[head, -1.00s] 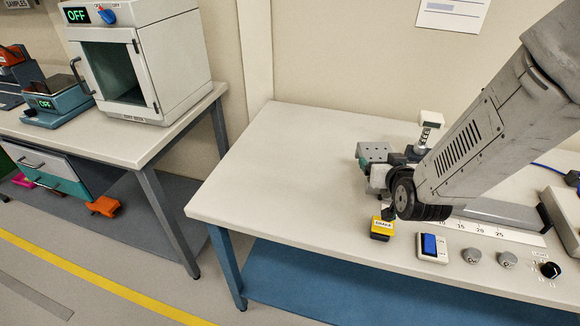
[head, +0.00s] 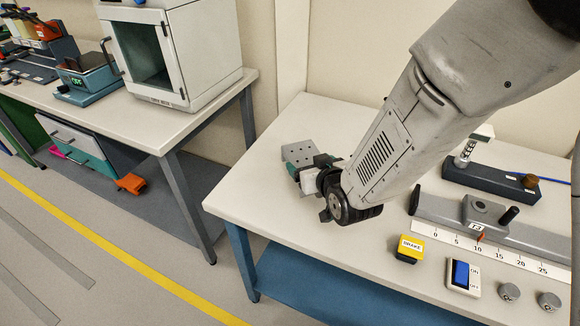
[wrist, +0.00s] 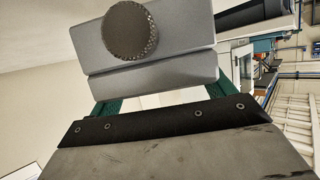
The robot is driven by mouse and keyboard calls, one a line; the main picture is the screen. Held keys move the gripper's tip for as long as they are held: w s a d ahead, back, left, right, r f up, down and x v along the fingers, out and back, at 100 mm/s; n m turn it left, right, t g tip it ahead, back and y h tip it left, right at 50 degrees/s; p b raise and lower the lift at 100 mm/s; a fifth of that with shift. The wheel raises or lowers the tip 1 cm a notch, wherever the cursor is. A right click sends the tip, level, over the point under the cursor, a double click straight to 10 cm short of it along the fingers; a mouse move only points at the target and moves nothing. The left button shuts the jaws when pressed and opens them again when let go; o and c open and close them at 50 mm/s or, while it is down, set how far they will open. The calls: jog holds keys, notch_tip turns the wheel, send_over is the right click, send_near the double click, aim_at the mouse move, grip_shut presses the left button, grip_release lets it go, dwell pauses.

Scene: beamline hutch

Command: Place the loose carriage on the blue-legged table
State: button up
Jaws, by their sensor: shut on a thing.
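The loose carriage (head: 299,153) is a grey block with holes in its plate, held at the left of my arm in the head view. In the wrist view the carriage (wrist: 170,55) shows a round knurled knob. My gripper (head: 318,172) is shut on it, with green fingers at both sides in the wrist view. The blue-legged table (head: 265,180) has a pale top, and the carriage is over its bare left part. I cannot tell whether the carriage touches the top. My arm hides part of the gripper.
A rail (head: 530,235) with another carriage (head: 484,212) and a scale lies to the right. A yellow brake box (head: 410,248), a blue switch (head: 463,275) and knobs line the front. A dark block (head: 490,182) with a post stands behind. The table's left end is clear.

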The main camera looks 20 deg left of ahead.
aim_at(300, 158)
jog(key=shift+w+a, duration=0.25)
jog(key=shift+a, duration=0.5)
jog(key=shift+w+a, duration=0.25)
jog(key=shift+a, duration=0.5)
jog(key=shift+w+a+f, duration=0.1)
jog(key=shift+a+f, duration=0.05)
jog(key=shift+f, duration=0.8)
jog(key=shift+w+a+f, duration=0.1)
jog(key=shift+a+f, duration=0.05)
jog(key=shift+f, duration=0.75)
jog(key=shift+f, duration=0.15)
jog(key=o, duration=1.4)
jog(key=shift+s, duration=0.1)
jog(key=shift+c, duration=0.2)
jog(key=v, duration=1.2)
jog(key=shift+d, duration=0.1)
